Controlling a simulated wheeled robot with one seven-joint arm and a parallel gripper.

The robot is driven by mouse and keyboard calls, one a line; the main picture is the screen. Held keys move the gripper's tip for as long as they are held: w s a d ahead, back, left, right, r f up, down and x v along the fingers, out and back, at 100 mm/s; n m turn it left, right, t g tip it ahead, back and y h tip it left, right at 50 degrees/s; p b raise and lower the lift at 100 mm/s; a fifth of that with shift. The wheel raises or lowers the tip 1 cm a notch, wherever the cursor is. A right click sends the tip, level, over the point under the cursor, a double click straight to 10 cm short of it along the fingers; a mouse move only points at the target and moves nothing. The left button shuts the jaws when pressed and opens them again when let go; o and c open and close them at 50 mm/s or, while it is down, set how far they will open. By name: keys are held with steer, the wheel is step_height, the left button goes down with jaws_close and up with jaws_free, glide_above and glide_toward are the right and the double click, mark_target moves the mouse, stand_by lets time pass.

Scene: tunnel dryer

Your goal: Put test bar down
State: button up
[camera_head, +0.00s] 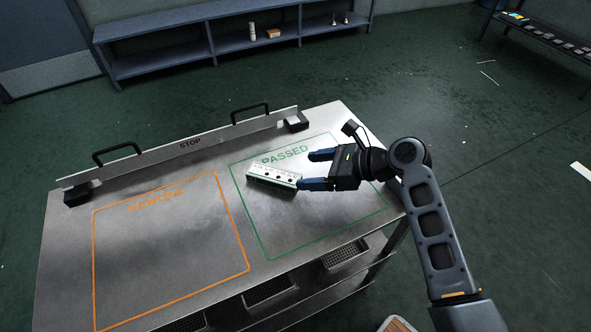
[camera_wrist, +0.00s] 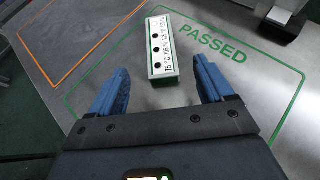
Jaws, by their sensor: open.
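The test bar (camera_head: 273,178) is a white and green block with a row of dark dots. It lies on the metal table inside the green PASSED outline (camera_head: 262,237), near its left side. In the wrist view the bar (camera_wrist: 161,48) lies ahead of the fingers, its near end close to the gap between them. My gripper (camera_head: 309,169) is open with blue fingers, just to the right of the bar. It also shows in the wrist view (camera_wrist: 162,88), with nothing held between the fingers. In the head view one fingertip overlaps the bar's right end; I cannot tell if they touch.
An orange outlined area (camera_head: 170,250) on the left of the table is empty. A raised STOP rail (camera_head: 190,143) with two black handles runs along the back edge. Mesh trays (camera_head: 268,290) sit below the front edge. A shelf (camera_head: 225,38) stands behind.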

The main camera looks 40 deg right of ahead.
steer(key=shift+v, duration=1.15)
